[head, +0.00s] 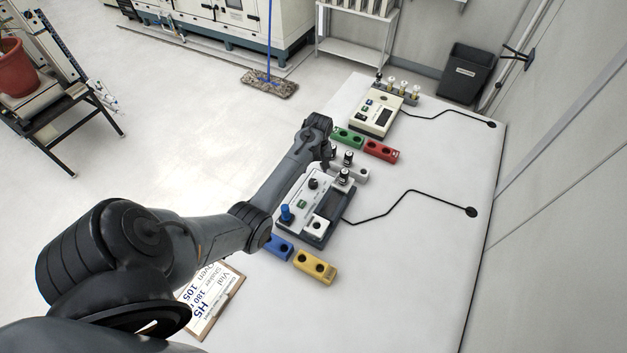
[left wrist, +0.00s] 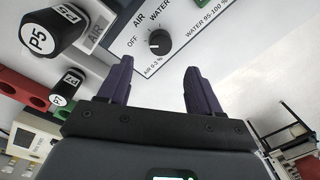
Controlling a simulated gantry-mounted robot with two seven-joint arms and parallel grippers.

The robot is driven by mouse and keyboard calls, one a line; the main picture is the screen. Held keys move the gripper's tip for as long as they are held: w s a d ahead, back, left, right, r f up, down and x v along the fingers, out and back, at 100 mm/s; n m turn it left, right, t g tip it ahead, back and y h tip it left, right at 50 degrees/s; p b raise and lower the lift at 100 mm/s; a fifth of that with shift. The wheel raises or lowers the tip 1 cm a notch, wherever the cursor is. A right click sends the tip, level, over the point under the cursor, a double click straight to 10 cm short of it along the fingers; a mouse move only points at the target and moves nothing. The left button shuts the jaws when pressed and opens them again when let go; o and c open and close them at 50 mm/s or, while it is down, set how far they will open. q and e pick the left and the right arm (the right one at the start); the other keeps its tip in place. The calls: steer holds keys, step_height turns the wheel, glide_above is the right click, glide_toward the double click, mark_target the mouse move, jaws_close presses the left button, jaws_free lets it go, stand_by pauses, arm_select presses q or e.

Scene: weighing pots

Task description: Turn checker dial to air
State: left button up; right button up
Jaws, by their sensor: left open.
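The checker (head: 322,203) is a white and grey meter on the table, with a black dial (head: 313,184) on its top panel. In the left wrist view the dial (left wrist: 159,42) has OFF, AIR, WATER and percentage labels around it. A small white mark shows on the knob; I cannot tell surely which label it points at. My left gripper (left wrist: 157,68) is open, its two purple fingers on either side of the dial's line and apart from it, with nothing between them. In the head view its fingertips are hard to make out beside the checker. My right gripper is not in view.
Black-capped vials, one marked P5 (left wrist: 40,39), stand close by the left finger. The table's right side is clear except cables.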

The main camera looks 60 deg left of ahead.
mark_target(314, 181)
arm_select(q)
steer(key=f, duration=0.5)
steer(key=f+b, duration=0.1)
steer(key=f, duration=0.1)
steer(key=shift+s+a+f, duration=0.1)
steer(key=shift+s+f, duration=0.15)
steer(key=shift+f, duration=0.1)
steer(key=c, duration=1)
steer(key=shift+r+m+p, duration=0.15)
steer(key=shift+m+p, duration=1.4)
steer(key=shift+m, duration=0.25)
steer(key=shift+c, duration=0.2)
steer(key=m+p, duration=0.2)
steer(key=m, duration=0.1)
steer(key=shift+m, duration=1.1)
steer(key=shift+f, duration=0.2)
steer(key=o, duration=1)
